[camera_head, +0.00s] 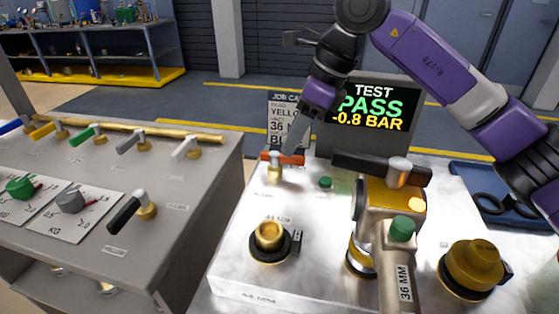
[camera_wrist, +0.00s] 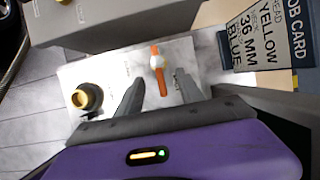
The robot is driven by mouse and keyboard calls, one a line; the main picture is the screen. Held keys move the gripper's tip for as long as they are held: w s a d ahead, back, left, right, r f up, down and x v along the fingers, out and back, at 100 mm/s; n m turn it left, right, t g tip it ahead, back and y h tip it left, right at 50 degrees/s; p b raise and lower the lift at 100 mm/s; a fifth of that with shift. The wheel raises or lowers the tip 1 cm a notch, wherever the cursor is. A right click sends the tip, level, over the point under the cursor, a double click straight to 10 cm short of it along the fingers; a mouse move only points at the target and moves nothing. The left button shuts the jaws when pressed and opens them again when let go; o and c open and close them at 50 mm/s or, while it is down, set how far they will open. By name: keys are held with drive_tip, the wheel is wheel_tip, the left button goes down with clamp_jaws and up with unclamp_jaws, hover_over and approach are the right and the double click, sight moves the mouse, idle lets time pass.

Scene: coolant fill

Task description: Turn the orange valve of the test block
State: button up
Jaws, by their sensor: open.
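The test block (camera_head: 240,270) is a pale metal bench top on the right of the head view. Its orange valve (camera_head: 270,157) has an orange lever on a brass stem near the block's back left corner. In the wrist view the orange lever (camera_wrist: 159,70) lies between my two fingers, near their tips. My gripper (camera_head: 296,150) is open, reaching down from above at the valve. In the wrist view my gripper (camera_wrist: 155,88) has one finger on each side of the lever, with gaps showing. I cannot tell whether either finger touches it.
A screen (camera_head: 368,112) reads TEST PASS -0.8 BAR behind the block. A job card (camera_head: 289,112) stands beside it. A 36 MM tool (camera_head: 397,260) with a black handle stands on the block, near brass fittings (camera_head: 269,238). A grey bench (camera_head: 190,200) with several coloured levers is left.

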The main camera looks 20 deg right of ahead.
sight(281, 158)
drive_tip(key=shift+x, duration=3.2)
clamp_jaws()
